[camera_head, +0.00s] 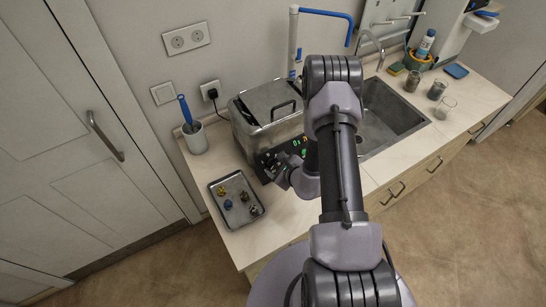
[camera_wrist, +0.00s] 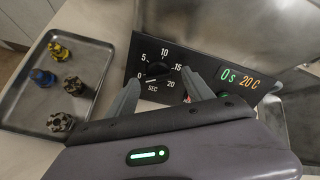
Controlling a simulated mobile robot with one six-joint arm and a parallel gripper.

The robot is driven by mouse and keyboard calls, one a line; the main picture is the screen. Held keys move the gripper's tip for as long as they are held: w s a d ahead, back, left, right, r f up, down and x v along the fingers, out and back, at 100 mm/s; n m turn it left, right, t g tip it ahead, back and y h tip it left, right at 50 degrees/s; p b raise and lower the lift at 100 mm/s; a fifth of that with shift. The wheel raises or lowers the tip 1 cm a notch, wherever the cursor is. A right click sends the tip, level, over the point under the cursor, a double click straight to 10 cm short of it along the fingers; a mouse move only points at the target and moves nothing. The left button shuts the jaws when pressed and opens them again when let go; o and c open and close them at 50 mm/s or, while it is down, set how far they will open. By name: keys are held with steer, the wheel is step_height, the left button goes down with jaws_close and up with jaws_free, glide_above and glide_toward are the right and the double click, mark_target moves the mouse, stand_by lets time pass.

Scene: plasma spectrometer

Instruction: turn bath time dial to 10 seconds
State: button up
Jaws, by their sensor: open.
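The bath time dial (camera_wrist: 157,69) is a small black knob on the dark control panel (camera_wrist: 204,66) in the wrist view. White marks 5, 10, 15 and 20 and the word SEC surround it. The display beside it (camera_wrist: 240,79) reads 0 s in green and 20 C in orange. My gripper (camera_wrist: 159,77) is open, with one finger on each side of the dial; I cannot tell whether they touch it. In the head view my gripper (camera_head: 281,171) is at the front of the metal bath (camera_head: 268,112), and the dial is hidden.
A metal tray (camera_wrist: 22,97) with several small yellow, blue and dark parts lies left of the panel. A cup (camera_head: 195,139) with a blue-handled brush stands behind it. The sink (camera_head: 385,118) and glass jars (camera_head: 412,81) are to the right.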

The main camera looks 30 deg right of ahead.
steer(key=shift+w+f, duration=0.45)
steer(key=shift+w, duration=0.1)
steer(key=shift+s+a+r, duration=0.1)
steer(key=shift+a, duration=0.05)
steer(key=shift+s, duration=0.1)
jaws_close()
